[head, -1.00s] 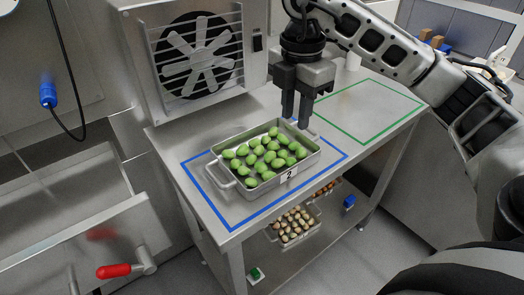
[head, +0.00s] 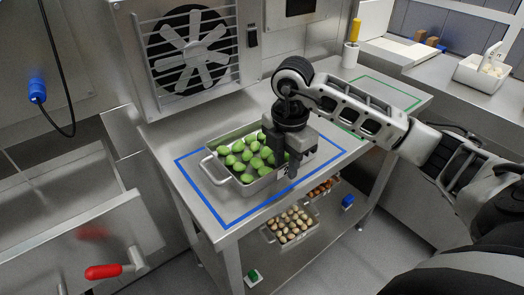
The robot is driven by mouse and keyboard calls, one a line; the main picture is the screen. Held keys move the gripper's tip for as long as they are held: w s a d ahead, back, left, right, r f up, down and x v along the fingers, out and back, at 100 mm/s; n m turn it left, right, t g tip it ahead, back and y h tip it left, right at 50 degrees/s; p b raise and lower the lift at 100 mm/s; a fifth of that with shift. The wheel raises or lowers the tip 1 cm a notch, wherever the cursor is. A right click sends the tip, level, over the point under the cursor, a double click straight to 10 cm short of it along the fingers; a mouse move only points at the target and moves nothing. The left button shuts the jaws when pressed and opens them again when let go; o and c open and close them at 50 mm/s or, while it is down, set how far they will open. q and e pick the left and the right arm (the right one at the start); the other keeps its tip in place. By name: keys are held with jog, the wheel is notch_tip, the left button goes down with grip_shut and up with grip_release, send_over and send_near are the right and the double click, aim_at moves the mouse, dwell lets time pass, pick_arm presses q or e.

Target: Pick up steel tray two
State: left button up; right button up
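The steel tray two (head: 218,174) stands inside the blue outline on the steel table, filled with green pasta pieces. Its left handle (head: 213,168) shows clear. Its right end is largely hidden behind my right gripper, and the number label is partly covered. My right gripper (head: 286,160) points down at the tray's right end with its fingers apart. Whether the fingers touch the tray or its handle I cannot tell. My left gripper is not in view.
A blue outline (head: 222,222) surrounds the tray. A green outline (head: 399,85) marks the table's far right, partly behind my arm. A lower shelf holds a tray of brownish pieces (head: 291,224) and a blue block (head: 347,201). A fan unit (head: 190,52) stands behind.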

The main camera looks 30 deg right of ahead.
jog(key=shift+f, duration=0.3)
grip_shut()
jog(key=shift+r, duration=0.1)
jog(key=shift+r, duration=0.1)
